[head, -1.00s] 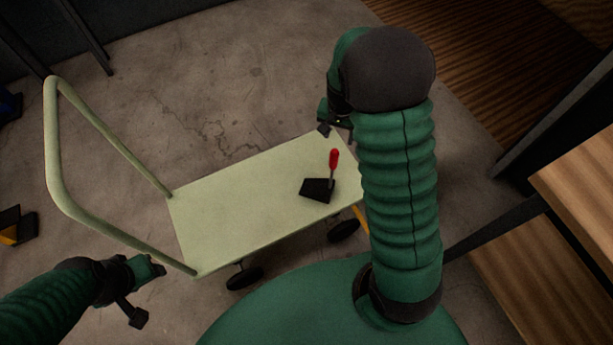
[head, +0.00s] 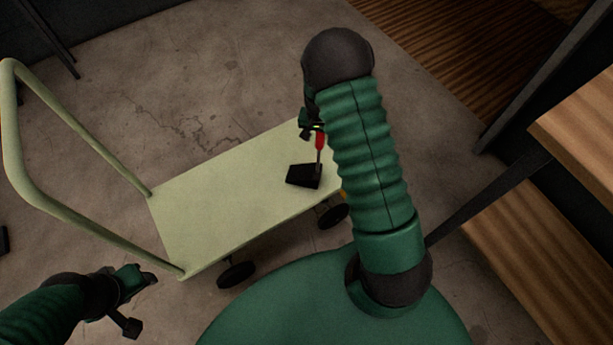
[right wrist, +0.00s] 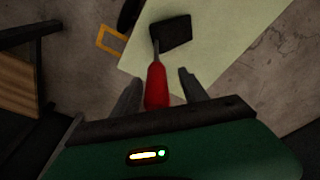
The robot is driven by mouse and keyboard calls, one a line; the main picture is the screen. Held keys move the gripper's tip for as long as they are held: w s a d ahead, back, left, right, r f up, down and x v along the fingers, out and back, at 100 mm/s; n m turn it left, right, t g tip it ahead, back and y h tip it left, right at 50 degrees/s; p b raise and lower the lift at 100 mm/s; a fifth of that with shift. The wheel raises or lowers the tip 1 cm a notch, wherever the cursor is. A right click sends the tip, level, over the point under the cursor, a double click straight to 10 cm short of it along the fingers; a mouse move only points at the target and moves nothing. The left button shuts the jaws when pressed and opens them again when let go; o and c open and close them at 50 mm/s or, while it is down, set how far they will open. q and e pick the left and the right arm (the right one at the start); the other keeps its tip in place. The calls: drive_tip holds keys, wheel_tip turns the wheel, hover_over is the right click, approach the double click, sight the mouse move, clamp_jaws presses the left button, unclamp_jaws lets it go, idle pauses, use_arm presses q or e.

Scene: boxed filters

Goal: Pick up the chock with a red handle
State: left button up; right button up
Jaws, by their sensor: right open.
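The chock is a black wedge (head: 303,175) with an upright red handle (head: 320,141). It rests on the pale green cart's deck (head: 215,210), near the deck's right end. In the right wrist view, the red handle (right wrist: 157,86) lies between the two open fingers, and the black wedge (right wrist: 171,32) is beyond them. My right gripper (right wrist: 160,85) is open, with a visible gap on each side of the handle. In the head view, it is partly hidden by my right arm at the handle's top. My left gripper (head: 142,301) is at the lower left, away from the chock; its jaws look parted.
The cart's push handle (head: 75,215) rises at the left. Wooden shelves or steps (head: 570,160) with a dark frame stand at the right. A yellow-orange frame (right wrist: 110,39) shows beside the deck. The deck left of the chock is clear.

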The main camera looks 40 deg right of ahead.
drive_tip(key=shift+d, duration=0.3)
drive_tip(key=shift+c, duration=0.3)
drive_tip(key=shift+d, duration=0.15)
drive_tip(key=c, duration=0.5)
drive_tip(key=shift+a, duration=0.2)
clamp_jaws()
drive_tip(key=shift+d+r, duration=0.1)
drive_tip(key=shift+r, duration=0.05)
